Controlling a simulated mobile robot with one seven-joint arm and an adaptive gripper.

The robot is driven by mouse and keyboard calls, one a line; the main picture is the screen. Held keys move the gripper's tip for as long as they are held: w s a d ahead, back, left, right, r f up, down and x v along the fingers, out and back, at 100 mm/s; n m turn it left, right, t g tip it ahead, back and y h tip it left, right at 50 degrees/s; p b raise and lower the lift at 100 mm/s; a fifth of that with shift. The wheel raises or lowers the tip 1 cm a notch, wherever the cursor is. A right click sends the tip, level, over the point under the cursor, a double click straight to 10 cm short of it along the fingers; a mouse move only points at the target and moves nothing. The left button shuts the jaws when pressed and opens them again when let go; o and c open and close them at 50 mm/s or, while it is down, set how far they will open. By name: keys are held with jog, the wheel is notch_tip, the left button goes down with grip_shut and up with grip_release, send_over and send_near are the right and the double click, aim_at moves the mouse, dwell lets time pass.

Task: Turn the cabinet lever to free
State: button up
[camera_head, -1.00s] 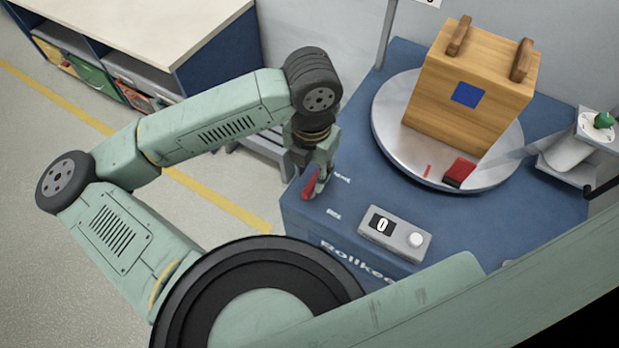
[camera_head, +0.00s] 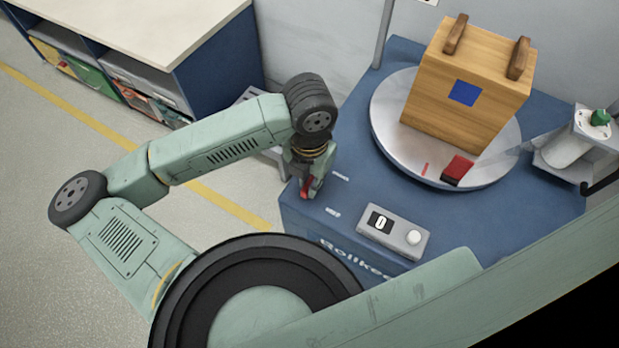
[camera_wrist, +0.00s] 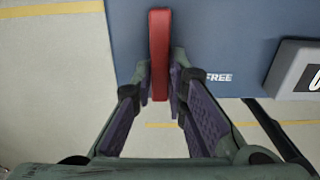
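The red lever (camera_wrist: 159,45) runs up and down in the wrist view, its near end between my fingertips. In the head view only a bit of the red lever (camera_head: 305,188) shows, at the left front corner of the blue cabinet (camera_head: 385,175); my gripper hides the rest. My gripper (camera_wrist: 161,88) has its two fingers close against both sides of the lever. It also shows in the head view (camera_head: 313,182). The white FREE label (camera_wrist: 217,77) is on the cabinet top, to the right of the lever.
A grey box with a display and white button (camera_head: 394,231) is right of the lever. A round metal turntable (camera_head: 395,135) carries a wooden box (camera_head: 455,115) farther back. A white cylinder fixture (camera_head: 572,148) stands at the right. Floor is open to the left.

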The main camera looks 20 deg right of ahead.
grip_shut()
